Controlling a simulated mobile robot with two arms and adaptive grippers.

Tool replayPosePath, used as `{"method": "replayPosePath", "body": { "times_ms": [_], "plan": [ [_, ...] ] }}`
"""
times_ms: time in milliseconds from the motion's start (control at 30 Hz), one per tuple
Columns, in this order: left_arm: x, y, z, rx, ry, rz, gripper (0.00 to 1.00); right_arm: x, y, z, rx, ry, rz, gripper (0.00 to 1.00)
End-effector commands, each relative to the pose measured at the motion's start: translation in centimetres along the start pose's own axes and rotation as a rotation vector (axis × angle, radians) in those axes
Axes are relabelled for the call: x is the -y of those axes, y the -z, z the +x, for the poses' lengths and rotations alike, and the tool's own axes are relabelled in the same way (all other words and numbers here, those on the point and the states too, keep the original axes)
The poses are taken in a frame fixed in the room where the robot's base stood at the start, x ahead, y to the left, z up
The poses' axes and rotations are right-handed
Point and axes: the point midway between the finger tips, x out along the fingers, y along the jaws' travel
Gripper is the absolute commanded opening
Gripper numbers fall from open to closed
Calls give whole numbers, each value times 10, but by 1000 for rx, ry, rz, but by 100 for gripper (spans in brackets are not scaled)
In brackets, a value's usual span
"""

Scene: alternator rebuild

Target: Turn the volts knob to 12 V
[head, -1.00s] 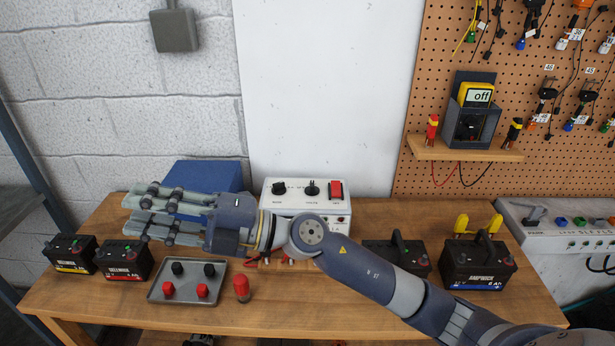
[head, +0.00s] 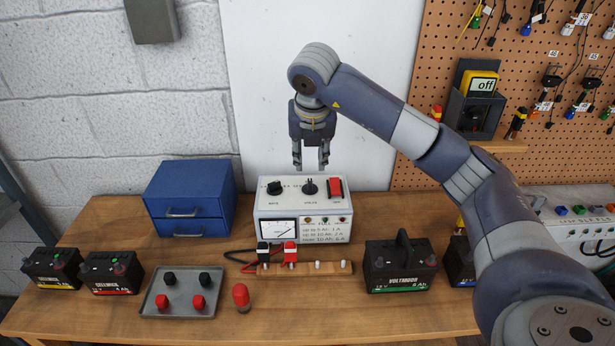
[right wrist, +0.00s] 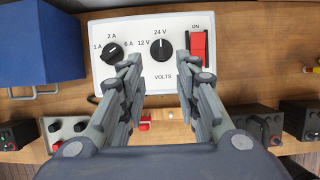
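The white charger box (head: 302,212) stands at the back of the bench, with its black volts knob (head: 309,187) on the sloping top face. In the right wrist view the volts knob (right wrist: 160,49) has its white mark pointing up at the 24 V label; the 12 V label is on its left. My right gripper (head: 310,168) points down above this knob, open and empty. In the right wrist view its fingers (right wrist: 160,62) are spread to either side of the knob, apart from it. My left gripper is not in view.
The amps knob (right wrist: 112,53) is left of the volts knob, close to a finger. The red ON switch (right wrist: 198,47) is on the right. A blue drawer box (head: 188,195) stands left of the charger. A wooden terminal strip (head: 335,268) and a battery (head: 399,264) are in front.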

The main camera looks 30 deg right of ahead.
Motion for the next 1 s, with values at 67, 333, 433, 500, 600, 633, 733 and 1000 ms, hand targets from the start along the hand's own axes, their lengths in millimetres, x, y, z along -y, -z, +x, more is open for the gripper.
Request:
{"method": "replayPosePath", "body": {
  "times_ms": [67,333,433,500,600,633,733,1000],
  "plan": [
    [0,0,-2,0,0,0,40,3,-1,4,-1,11,5,30],
    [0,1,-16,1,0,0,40,3,0,48,-5,11,2,30],
    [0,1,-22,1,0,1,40,3,0,67,-5,10,2,30],
    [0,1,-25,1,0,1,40,3,0,79,-5,9,1,30],
    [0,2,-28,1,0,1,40,2,0,93,-4,7,1,30],
    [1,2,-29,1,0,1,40,2,0,96,-3,8,0,30],
    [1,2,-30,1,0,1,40,2,0,103,-2,6,0,30],
    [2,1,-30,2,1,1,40,2,1,108,-1,5,0,30]
  ]
}}
